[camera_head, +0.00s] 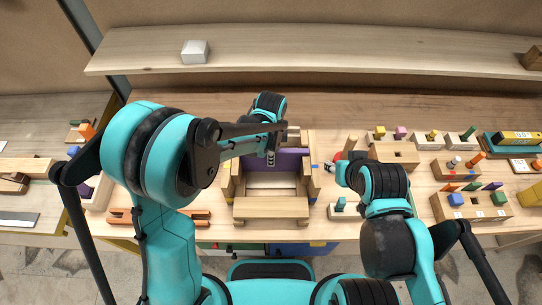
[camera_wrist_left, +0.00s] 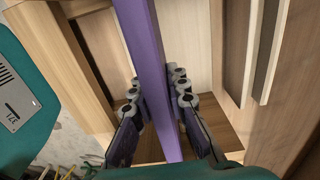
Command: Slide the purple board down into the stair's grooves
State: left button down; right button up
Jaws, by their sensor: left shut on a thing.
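The purple board (camera_head: 290,159) stands on edge across the back of the wooden stair (camera_head: 270,207), between its two side pieces. It also shows in the left wrist view (camera_wrist_left: 150,60) as a long purple strip. My left gripper (camera_head: 272,152) is shut on the board; its fingers (camera_wrist_left: 158,112) press it from both sides in the wrist view. Dark grooves (camera_wrist_left: 234,50) show in the stair's pale side wall. Whether the board's ends sit in grooves is hidden. My right gripper (camera_head: 343,170) is to the right of the stair, apart from it, its fingers unclear.
Wooden blocks with coloured pegs (camera_head: 470,200) stand at the right of the bench. An orange-brown tool (camera_head: 122,214) lies left of the stair. A shelf with a white block (camera_head: 195,52) runs along the back. A red-tipped item (camera_head: 337,157) is close to my right gripper.

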pick_arm(q)
jog(key=shift+f+b, duration=0.85)
jog(key=shift+f, duration=0.15)
jog(key=c, duration=1.4)
grip_release()
jog(key=shift+r, duration=0.1)
notch_tip(320, 180, up, 12)
jog(key=shift+f, duration=0.1)
